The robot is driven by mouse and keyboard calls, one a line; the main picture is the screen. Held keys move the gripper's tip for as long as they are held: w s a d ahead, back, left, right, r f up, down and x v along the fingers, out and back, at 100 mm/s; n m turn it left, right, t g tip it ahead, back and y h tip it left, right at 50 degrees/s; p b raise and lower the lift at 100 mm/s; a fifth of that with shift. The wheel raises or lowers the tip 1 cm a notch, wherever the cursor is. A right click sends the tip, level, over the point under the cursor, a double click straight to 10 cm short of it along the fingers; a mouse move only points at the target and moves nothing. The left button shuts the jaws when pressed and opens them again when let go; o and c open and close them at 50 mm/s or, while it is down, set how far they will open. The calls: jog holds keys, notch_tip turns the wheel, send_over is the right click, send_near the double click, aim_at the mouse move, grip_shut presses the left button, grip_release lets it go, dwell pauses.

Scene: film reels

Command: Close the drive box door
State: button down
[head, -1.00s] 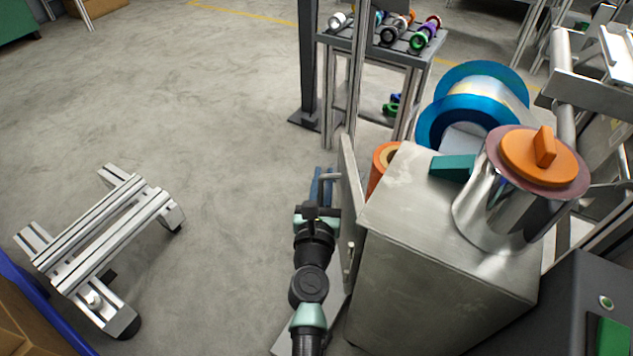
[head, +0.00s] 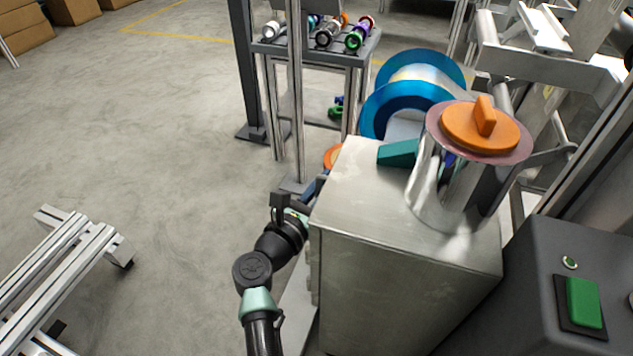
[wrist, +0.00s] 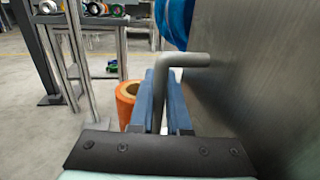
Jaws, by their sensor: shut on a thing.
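The drive box (head: 400,270) is a bare metal cabinet right of my arm in the head view. In the wrist view its door (wrist: 250,80) is a grey metal panel filling the right side. A bent rod handle (wrist: 185,60) sticks out from the panel. My gripper (wrist: 162,90) has its blue fingers on both sides of the handle's rod and is shut on it. In the head view my gripper (head: 313,187) is at the box's far left corner, partly hidden. The door is mostly hidden there, so I cannot tell whether it is fully shut.
An orange roll (wrist: 127,100) stands just beyond my fingers. A rack with several small spools (head: 320,45) stands behind. Floor at left is open, with an aluminium frame (head: 60,260).

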jog(key=shift+d, duration=0.2)
dwell(0.3)
jog(key=c, duration=1.2)
grip_release()
jog(key=shift+o, duration=0.2)
